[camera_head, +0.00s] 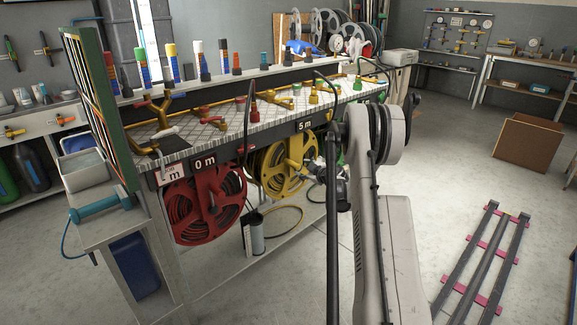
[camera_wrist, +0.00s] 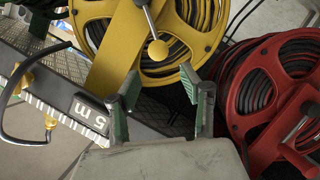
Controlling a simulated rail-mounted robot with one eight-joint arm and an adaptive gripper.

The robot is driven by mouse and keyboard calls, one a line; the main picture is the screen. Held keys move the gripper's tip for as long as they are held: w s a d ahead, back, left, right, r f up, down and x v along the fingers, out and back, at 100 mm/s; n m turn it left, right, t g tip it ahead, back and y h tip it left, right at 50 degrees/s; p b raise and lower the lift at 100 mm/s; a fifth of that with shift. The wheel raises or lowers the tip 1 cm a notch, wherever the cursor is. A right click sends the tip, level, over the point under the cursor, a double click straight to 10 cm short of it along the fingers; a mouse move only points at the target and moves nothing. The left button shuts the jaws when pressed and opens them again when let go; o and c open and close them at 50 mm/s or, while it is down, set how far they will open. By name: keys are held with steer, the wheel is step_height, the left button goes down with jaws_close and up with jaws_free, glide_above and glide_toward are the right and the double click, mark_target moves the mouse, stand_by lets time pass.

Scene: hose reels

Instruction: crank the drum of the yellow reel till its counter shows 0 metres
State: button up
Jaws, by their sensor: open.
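The yellow reel (camera_head: 272,177) hangs under the bench, with black hose on its drum; its counter (camera_head: 305,126) reads 5 m. In the wrist view the yellow reel (camera_wrist: 207,42) and its counter (camera_wrist: 88,111) appear turned over. Its crank ends in a yellow round knob (camera_wrist: 158,50). My gripper (camera_wrist: 163,88) is open, its two green-padded fingers spread on either side below the knob in the picture. Nothing is between them, and the knob appears just beyond the tips. In the head view my gripper (camera_head: 322,172) is beside the yellow reel, partly hidden by my arm.
A grey cylinder (camera_head: 253,233) stands below between the reels. A rack with pink crossbars (camera_head: 480,255) lies on the floor at right.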

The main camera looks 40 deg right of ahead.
mark_target(289, 163)
steer(key=b+x, duration=0.3)
steer(key=x, duration=1)
steer(key=shift+w+f, duration=0.1)
steer(key=shift+w, duration=0.2)
jaws_close()
